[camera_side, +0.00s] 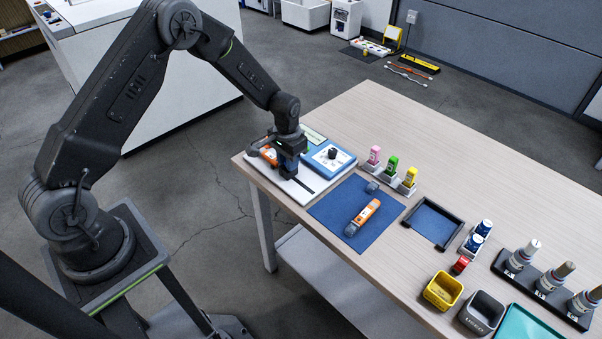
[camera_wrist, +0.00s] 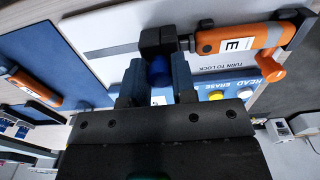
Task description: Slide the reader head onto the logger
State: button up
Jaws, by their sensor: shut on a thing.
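My gripper (camera_side: 288,170) is low over the white board at the table's left corner. In the wrist view its two blue fingers (camera_wrist: 157,85) are shut on the reader head (camera_wrist: 157,42), a black block with a blue round part. The orange logger (camera_wrist: 228,38), with a white label marked E, lies on the board to the right of the head. Its narrow dark end points at the head and is very close; I cannot tell whether they touch. In the side view the logger (camera_side: 268,155) is partly hidden behind my gripper.
An orange lever (camera_wrist: 270,66) stands by the logger. A blue box with a black knob (camera_side: 329,158) adjoins the board. A second orange device (camera_side: 364,214) lies on the blue mat (camera_side: 333,205). Coloured bottles (camera_side: 391,164), an empty black-rimmed tray (camera_side: 433,222) and cups stand to the right.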

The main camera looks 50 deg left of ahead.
jog(key=shift+a, duration=0.8)
jog(key=o, duration=0.7)
jog(key=shift+c, duration=0.2)
jog(key=shift+r, duration=0.1)
jog(key=shift+r, duration=3.4)
jog(key=shift+r, duration=0.1)
